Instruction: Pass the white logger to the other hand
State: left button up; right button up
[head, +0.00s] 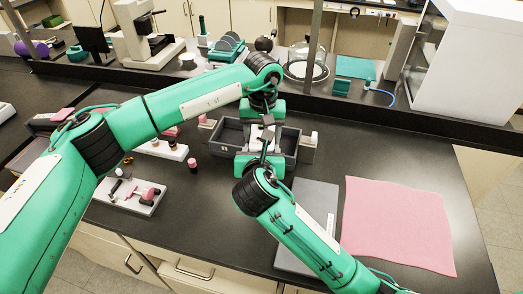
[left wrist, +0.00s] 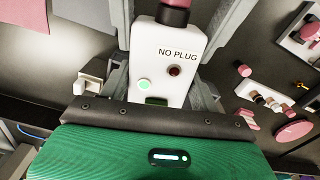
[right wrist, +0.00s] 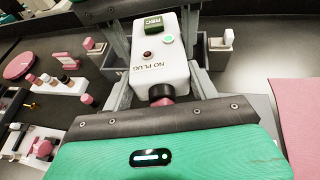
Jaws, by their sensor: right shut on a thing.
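The white logger (head: 257,137) is held between my two facing grippers, above the dark grey bin. In the left wrist view the logger (left wrist: 167,58) shows a "NO PLUG" label, a lit green button, a dark red button and a pink-and-black end. The right wrist view also shows it (right wrist: 160,58), with a green "REC" block at the far end. My right gripper (right wrist: 160,85) is shut on the end with the pink part. My left gripper (left wrist: 165,85) is open, its fingers on either side of the opposite end. The contact there is partly hidden.
The dark grey bin (head: 229,130) stands under the grippers. A grey slab (head: 318,197) and a pink cloth (head: 398,222) lie at the right. A white tray with small parts (head: 137,196) is at the left. A raised shelf with equipment runs along the back.

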pick_arm(q)
jog(key=o, duration=0.4)
jog(key=shift+r, duration=0.1)
